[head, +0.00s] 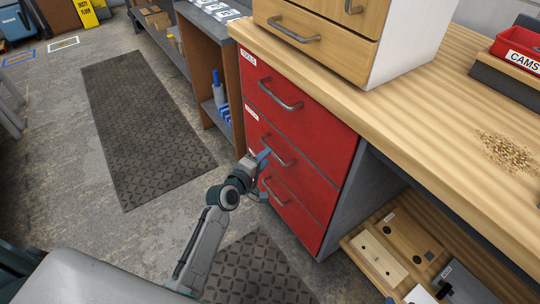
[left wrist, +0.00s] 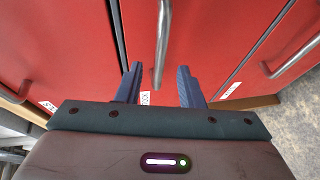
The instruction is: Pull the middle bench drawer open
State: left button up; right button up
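The middle bench drawer (head: 310,168) has a red front, flush with the red drawers above and below. Its grey bar handle (head: 283,161) is partly hidden behind my left gripper (head: 265,174) in the head view. In the left wrist view my left gripper (left wrist: 160,86) is open, with its two blue fingers apart. One handle (left wrist: 162,40) shows between and just beyond the fingertips, its near end lying in the gap. I cannot tell whether a finger touches it. My right gripper is not in view.
The top drawer handle (head: 279,95) and bottom drawer handle (head: 274,191) stick out close by. A wooden drawer box (head: 335,45) stands on the bench top (head: 440,110). The floor beside a dark mat (head: 140,125) is clear.

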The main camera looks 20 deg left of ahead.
pick_arm(q)
jog(key=x, duration=0.3)
jog(key=shift+w, duration=0.25)
jog(key=shift+f, duration=0.1)
grip_shut()
